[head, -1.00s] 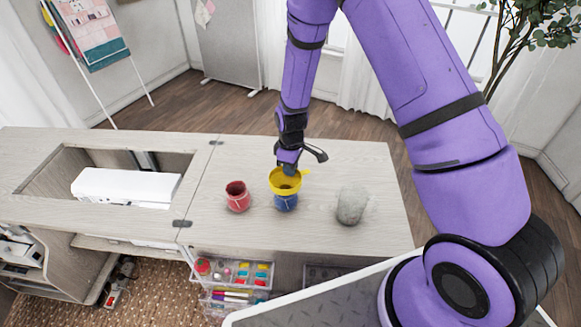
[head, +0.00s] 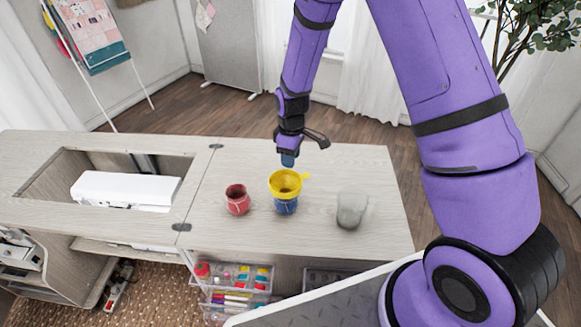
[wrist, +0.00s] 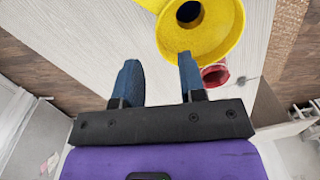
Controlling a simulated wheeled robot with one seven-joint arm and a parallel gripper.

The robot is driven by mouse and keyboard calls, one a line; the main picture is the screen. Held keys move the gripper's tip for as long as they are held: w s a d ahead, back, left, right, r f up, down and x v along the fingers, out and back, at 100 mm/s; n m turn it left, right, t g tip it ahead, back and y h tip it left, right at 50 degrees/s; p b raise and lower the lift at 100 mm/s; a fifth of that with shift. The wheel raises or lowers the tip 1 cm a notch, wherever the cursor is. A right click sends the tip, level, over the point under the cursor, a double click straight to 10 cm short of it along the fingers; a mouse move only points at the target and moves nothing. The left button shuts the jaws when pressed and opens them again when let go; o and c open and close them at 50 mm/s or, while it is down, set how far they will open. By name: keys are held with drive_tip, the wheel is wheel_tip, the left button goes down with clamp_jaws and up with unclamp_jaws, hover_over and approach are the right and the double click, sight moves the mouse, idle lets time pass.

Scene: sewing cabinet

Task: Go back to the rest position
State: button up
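My gripper (head: 287,160) is above the cabinet top, just behind a yellow funnel (head: 285,180). The funnel sits upright in the mouth of a blue jar (head: 286,206). In the wrist view my gripper (wrist: 158,80) has its two blue fingers apart with nothing between them. The yellow funnel (wrist: 205,48) shows there beyond the right finger, with its dark hole visible. I cannot tell the exact gap between that finger and the funnel rim.
A red jar (head: 238,199) stands left of the funnel and a grey jar (head: 351,208) stands right. A white sewing machine (head: 125,189) lies in the cabinet recess (head: 52,172). Clear drawers (head: 232,281) with supplies are below the front edge. A plant (head: 535,35) is at back right.

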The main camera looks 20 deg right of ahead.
drive_tip(key=s+d+r+m+t, duration=0.1)
drive_tip(key=s+d+r+m, duration=0.15)
drive_tip(key=r, duration=0.65)
drive_tip(key=s+d+r+m+t, duration=0.1)
drive_tip(key=s+r, duration=0.3)
drive_tip(key=r, duration=0.5)
drive_tip(key=s+d+r+m+t, duration=0.1)
drive_tip(key=s+d+r, duration=0.15)
drive_tip(key=r, duration=0.65)
drive_tip(key=s+d+r+m+t, duration=0.1)
drive_tip(key=s+r, duration=0.4)
drive_tip(key=s, duration=0.5)
drive_tip(key=s+d+r+m+t, duration=0.1)
drive_tip(key=s+d+r+m, duration=0.2)
drive_tip(key=s, duration=0.7)
wheel_tip(320, 180, up, 2)
drive_tip(key=shift+s+r+m+t, duration=0.25)
drive_tip(key=shift+s+m+t, duration=0.05)
drive_tip(key=shift+m, duration=0.75)
